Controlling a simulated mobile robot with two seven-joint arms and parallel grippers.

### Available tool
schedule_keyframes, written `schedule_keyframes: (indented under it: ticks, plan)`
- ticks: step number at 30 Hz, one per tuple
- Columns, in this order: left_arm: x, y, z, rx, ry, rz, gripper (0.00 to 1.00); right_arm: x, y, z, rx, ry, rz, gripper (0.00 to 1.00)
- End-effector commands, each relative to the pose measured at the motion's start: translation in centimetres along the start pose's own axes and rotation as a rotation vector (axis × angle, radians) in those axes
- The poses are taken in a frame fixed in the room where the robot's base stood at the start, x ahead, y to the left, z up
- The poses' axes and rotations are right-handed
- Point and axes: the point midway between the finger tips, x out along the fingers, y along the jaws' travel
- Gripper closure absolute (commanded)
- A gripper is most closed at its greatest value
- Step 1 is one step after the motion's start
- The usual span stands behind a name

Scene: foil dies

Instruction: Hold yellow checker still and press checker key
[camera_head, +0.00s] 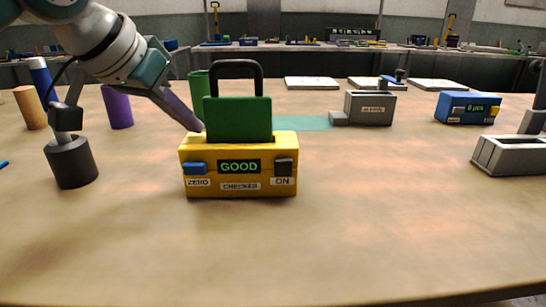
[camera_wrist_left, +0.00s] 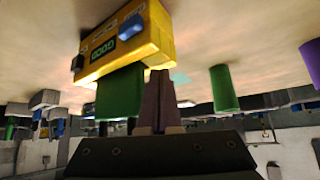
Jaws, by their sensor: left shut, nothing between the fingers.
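The yellow checker (camera_head: 239,185) stands upright on the table, and its display (camera_head: 239,166) reads GOOD. A blue key (camera_head: 195,169) sits above the ZERO label and a dark key (camera_head: 283,167) above the ON label. A green block (camera_head: 238,118) with a black loop handle (camera_head: 236,64) sits upright in its top. My left gripper (camera_head: 199,127) is shut and empty at the checker's back left top edge. In the left wrist view its fingers (camera_wrist_left: 159,78) point at the yellow checker (camera_wrist_left: 150,45), beside the green block (camera_wrist_left: 120,92). I cannot tell whether they touch. My right gripper is out of view.
A dark weighted cylinder (camera_head: 72,163) with a stem stands left of the checker. A purple cylinder (camera_head: 117,108) and a green cylinder (camera_head: 199,88) stand behind. A grey device (camera_head: 370,108) and a blue device (camera_head: 467,108) stand back right. The front table is clear.

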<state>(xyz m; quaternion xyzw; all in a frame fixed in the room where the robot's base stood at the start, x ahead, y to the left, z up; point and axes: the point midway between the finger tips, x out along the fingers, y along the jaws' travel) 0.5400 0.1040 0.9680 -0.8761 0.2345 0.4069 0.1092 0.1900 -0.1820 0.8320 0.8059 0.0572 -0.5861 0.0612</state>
Motion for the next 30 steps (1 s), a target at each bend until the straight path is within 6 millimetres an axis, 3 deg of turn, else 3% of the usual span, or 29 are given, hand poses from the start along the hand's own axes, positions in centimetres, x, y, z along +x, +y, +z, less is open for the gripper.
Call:
schedule_keyframes:
  ticks: [30]
  plan:
    - [0.6, -0.04, 0.64, -0.001, -0.006, -0.001, 1.0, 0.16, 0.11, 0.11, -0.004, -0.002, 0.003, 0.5]
